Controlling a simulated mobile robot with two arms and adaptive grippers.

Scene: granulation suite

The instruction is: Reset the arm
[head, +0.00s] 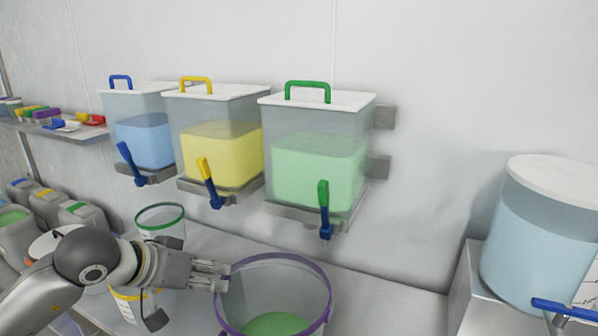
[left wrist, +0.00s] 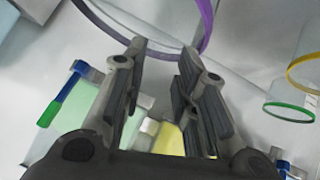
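My left arm comes in from the left in the head view. Its gripper (head: 222,275) is level, beside the left rim of a purple-rimmed clear bucket (head: 331,290). In the left wrist view the left gripper (left wrist: 165,55) has its two fingers apart with nothing between them. The purple rim (left wrist: 205,25) shows just beyond the fingertips; I cannot tell whether they touch it. The bucket holds green material (head: 274,325). My right gripper is not in view.
Wall dispensers with blue (head: 145,140), yellow (head: 222,155) and green (head: 318,172) contents hang above the bench. A green-rimmed container (head: 160,215) and a yellow-rimmed one (head: 125,294) stand near my left arm. A large blue tank (head: 540,240) stands at right.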

